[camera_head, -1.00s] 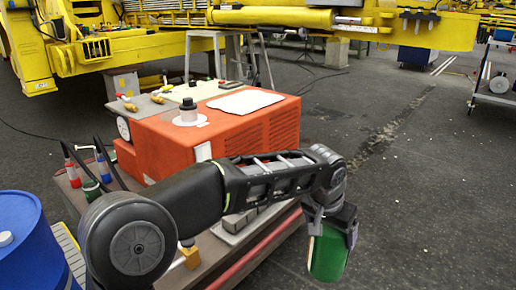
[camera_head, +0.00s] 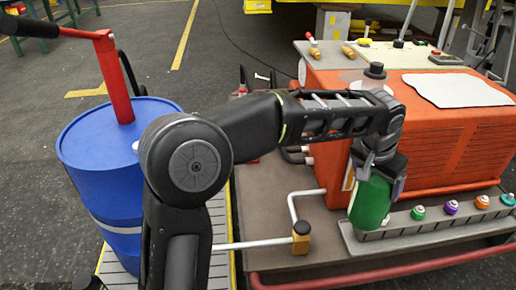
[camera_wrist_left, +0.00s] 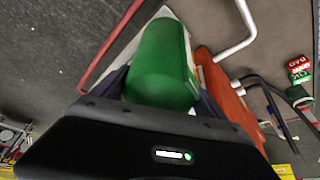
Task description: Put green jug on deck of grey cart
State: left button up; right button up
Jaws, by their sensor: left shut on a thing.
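The green jug (camera_head: 370,203) is gripped by my left gripper (camera_head: 377,177), which is shut on it. The jug hangs below the fingers in front of the orange machine, over or near a rack with coloured knobs; its height above the surface is unclear. In the left wrist view the green jug (camera_wrist_left: 162,66) lies between the dark fingers of the left gripper (camera_wrist_left: 162,95). A cart with a grey-brown deck (camera_head: 265,205) and a red front rail is below and left of the jug. I cannot tell whether this is the grey cart. My right gripper is not in view.
The orange machine (camera_head: 440,148) takes up much of the deck. The knob rack (camera_head: 400,233) lies along its front. A blue drum (camera_head: 115,170) with a red pump stands left. Part of the deck is bare.

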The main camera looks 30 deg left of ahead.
pick_arm(q)
jog(key=shift+w+r, duration=0.1)
jog(key=shift+r, duration=0.1)
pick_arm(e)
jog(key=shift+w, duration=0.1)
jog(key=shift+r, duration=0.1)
